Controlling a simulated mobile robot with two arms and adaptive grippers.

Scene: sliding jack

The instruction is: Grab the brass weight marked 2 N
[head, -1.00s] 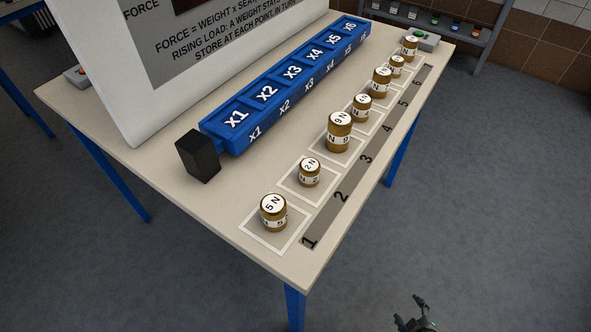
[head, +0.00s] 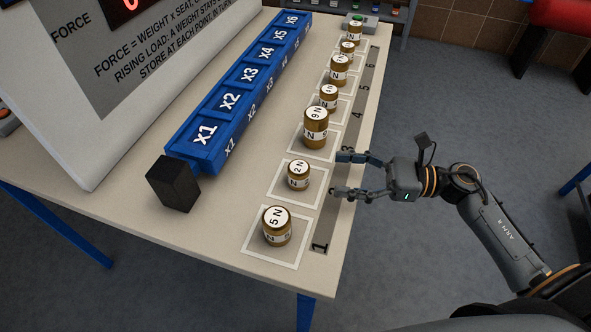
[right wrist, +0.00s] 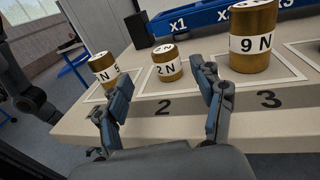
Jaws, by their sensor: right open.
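The brass weight marked 2 N (head: 298,176) stands upright on its pale square, the second from the near end of the row. It also shows in the right wrist view (right wrist: 167,64), between and beyond my two fingers. My right gripper (head: 340,174) is open and empty, just right of this weight over the dark numbered strip, fingers pointing at it and apart from it. In the right wrist view my fingers (right wrist: 165,92) spread on either side of the weight. My left gripper is not in view.
The 5 N weight (head: 277,226) stands nearer and the 9 N weight (head: 316,127) farther along the row, both close by. Several more weights stand beyond. A blue slotted rail (head: 205,158) with a black block (head: 173,184) lies left. The table's right edge runs under my gripper.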

